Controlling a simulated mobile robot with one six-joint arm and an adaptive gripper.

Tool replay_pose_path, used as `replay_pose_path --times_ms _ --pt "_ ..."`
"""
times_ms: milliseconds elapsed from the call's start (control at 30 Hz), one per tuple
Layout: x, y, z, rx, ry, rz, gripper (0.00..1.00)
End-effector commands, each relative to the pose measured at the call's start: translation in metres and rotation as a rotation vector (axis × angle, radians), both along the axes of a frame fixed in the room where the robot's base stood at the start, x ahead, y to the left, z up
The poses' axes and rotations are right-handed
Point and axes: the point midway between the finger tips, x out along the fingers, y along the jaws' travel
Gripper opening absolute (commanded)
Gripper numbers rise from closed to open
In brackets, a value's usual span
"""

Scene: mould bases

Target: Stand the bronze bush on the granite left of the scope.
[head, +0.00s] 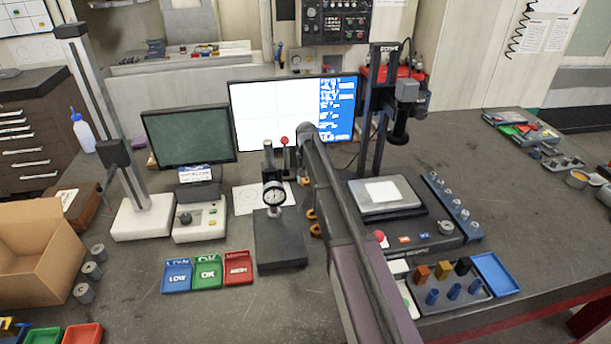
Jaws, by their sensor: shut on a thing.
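The scope (405,110) stands on a dark post at the right of centre, above a pale stage (380,194). A dark slab (280,248), possibly the granite, carries a dial gauge stand left of the scope. My arm reaches up from the bottom across the middle.
Grey cylinders (84,293) and a cardboard box (38,250) are at the left. A tray of small blocks (450,292) is at the front right.

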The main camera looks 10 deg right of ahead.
Motion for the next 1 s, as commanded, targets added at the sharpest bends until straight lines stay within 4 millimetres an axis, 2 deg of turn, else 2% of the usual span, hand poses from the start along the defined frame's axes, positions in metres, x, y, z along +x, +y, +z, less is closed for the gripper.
replay_pose_path --times_ms 33,200,500,700,1000 --pt "-0.019 0.001 0.001 0.0 0.0 0.0 0.0" --pt "-0.059 0.003 0.005 0.0 0.0 0.0 0.0" --pt "-0.115 0.007 0.01 0.0 0.0 0.0 0.0" --pt "-0.133 0.008 0.012 0.0 0.0 0.0 0.0" --pt "-0.139 0.008 0.012 0.0 0.0 0.0 0.0"
